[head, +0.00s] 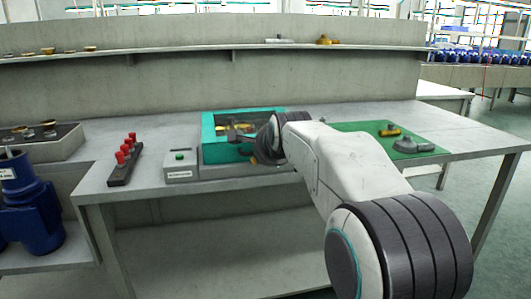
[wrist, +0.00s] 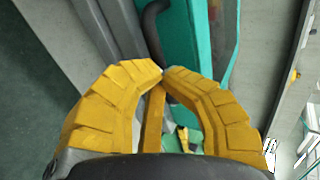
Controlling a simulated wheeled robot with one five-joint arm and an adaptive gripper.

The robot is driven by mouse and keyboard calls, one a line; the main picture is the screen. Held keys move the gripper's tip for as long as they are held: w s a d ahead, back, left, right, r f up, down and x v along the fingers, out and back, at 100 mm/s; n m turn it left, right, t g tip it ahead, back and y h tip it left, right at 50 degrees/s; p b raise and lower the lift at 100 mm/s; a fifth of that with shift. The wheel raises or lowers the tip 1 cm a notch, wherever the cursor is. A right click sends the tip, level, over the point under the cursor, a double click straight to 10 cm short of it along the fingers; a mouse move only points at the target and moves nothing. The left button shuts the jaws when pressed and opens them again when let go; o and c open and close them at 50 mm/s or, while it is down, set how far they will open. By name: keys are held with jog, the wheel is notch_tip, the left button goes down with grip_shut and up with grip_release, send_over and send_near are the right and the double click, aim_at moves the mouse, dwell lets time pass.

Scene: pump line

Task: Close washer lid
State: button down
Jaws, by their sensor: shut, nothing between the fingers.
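The teal washer (head: 208,140) stands on the bench in the middle of the head view, its teal frame around a see-through area. Yellow and dark parts show inside it. I cannot tell the lid's exact angle. In the wrist view, teal washer panels (wrist: 186,45) lie just beyond my gripper (wrist: 163,72). A black curved bar (wrist: 149,32) shows beside the teal, just past the fingertips; contact is unclear. My gripper's yellow fingers are shut with tips together and hold nothing. In the head view, my arm reaches the washer's right side and hides part of it.
Left of the washer are a grey box with a green button (head: 180,160) and a dark rack with red knobs (head: 124,160). A green mat (head: 360,133) with small parts lies to the right. A blue pump (head: 27,205) stands far left.

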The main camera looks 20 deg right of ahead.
notch_tip(320, 180, down, 2)
jog(key=shift+s+f+g, duration=0.1)
jog(key=shift+g, duration=0.2)
jog(key=c, duration=1.1)
grip_release()
jog(key=shift+c, duration=0.2)
jog(key=shift+w, duration=0.2)
jog(key=shift+r, duration=0.25)
jog(key=v, duration=1.2)
jog(key=shift+f, duration=0.1)
